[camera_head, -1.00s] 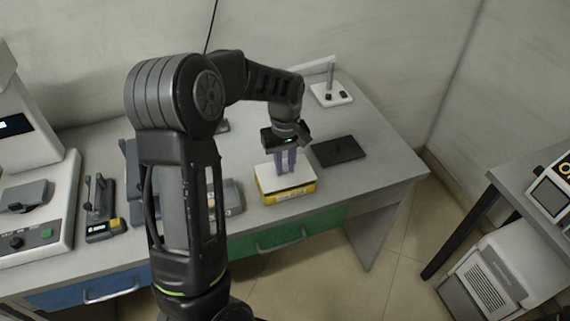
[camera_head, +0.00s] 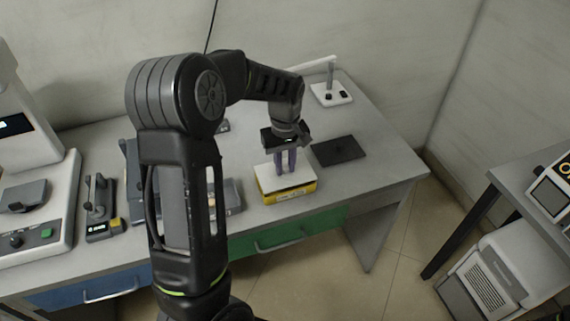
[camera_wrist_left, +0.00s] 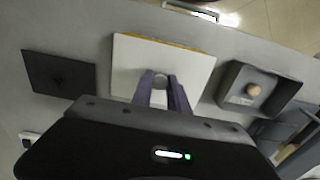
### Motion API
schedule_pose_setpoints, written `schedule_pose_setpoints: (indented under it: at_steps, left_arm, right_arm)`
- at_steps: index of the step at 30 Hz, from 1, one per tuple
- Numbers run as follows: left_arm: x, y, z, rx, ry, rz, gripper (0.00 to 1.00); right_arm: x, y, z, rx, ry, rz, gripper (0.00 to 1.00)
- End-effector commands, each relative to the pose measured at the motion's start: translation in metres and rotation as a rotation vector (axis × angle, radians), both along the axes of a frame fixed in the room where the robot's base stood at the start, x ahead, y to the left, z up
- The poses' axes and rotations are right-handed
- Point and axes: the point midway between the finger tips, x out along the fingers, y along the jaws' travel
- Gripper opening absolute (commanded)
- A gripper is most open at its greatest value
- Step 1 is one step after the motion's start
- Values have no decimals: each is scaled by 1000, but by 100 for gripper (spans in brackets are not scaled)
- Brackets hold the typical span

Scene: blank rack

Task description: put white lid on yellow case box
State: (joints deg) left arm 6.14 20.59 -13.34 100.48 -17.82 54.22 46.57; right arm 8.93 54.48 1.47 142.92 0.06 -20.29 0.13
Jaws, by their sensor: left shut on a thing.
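The yellow case box (camera_head: 289,196) stands on the grey table near its front edge. The white lid (camera_head: 298,180) lies on top of it and covers its opening. In the left wrist view the white lid (camera_wrist_left: 140,62) is a flat white square with a thin yellow edge of the box (camera_wrist_left: 190,45) showing along its far side. My left gripper (camera_head: 286,172) points down at the middle of the lid. Its purple fingers (camera_wrist_left: 162,92) are shut on a small round knob there. My right gripper is not in view.
A flat black plate (camera_head: 338,151) lies right of the box. A grey tray (camera_head: 232,196) with a round-knobbed thing is close on the left. A white stand (camera_head: 331,94) is at the back. The table's front edge is close to the box.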

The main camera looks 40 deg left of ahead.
Motion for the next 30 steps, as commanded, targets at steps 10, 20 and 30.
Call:
schedule_pose_setpoints:
  at_steps: [10, 20, 30]
  left_arm:
    - [0, 0, -9, 0, 0, 0, 0]
    - [0, 0, -15, 0, 0, 0, 23]
    - [0, 0, -15, 0, 0, 0, 46]
  right_arm:
    - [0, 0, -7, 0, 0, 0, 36]
    - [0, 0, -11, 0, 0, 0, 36]
    - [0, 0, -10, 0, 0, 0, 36]
